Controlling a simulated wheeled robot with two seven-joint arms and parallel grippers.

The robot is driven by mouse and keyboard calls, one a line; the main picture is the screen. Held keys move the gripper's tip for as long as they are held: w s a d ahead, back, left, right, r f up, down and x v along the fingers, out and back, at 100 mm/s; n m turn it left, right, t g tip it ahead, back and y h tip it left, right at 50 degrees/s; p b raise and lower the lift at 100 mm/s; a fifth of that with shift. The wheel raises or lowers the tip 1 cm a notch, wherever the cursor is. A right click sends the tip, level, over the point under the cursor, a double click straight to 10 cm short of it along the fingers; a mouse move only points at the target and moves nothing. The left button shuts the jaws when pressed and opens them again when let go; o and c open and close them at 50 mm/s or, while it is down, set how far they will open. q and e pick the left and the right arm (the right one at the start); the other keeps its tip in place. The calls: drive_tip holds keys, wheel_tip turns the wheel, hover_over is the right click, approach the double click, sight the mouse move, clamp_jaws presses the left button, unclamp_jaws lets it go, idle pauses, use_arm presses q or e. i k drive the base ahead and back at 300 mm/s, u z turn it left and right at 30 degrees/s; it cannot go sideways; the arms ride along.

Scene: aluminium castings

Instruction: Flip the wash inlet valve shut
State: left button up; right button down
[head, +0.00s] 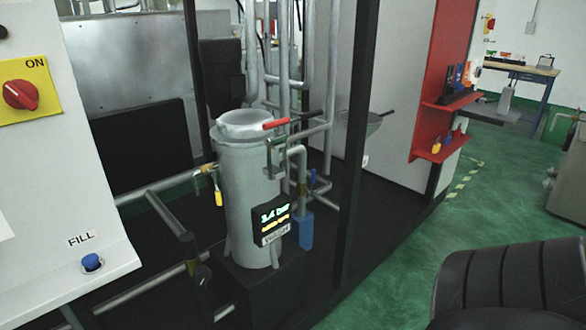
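A grey cylindrical vessel (245,195) with a domed lid (243,122) stands inside the machine frame. A small brass valve (207,169) with a yellow hanging handle (218,197) sits on the pipe entering its left side. A red lever (276,124) points right at lid height. A blue handle or tag (304,230) hangs on the pipework at the right. No label shows which one is the wash inlet valve, and I cannot tell whether any is open or shut.
A lit display (272,221) is on the vessel's front. A white panel (70,190) with a red ON switch (20,95) and blue FILL button (92,262) stands left. A black post (358,150) rises right of the vessel. Green floor (400,270) is open beyond.

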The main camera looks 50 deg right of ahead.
sight(314, 170)
drive_tip(key=z, duration=2.1)
drive_tip(key=i, duration=0.2)
drive_tip(key=u, duration=0.35)
drive_tip(key=k, duration=0.4)
drive_tip(key=u, duration=0.65)
drive_tip(key=i, duration=0.85)
drive_tip(key=z, duration=0.15)
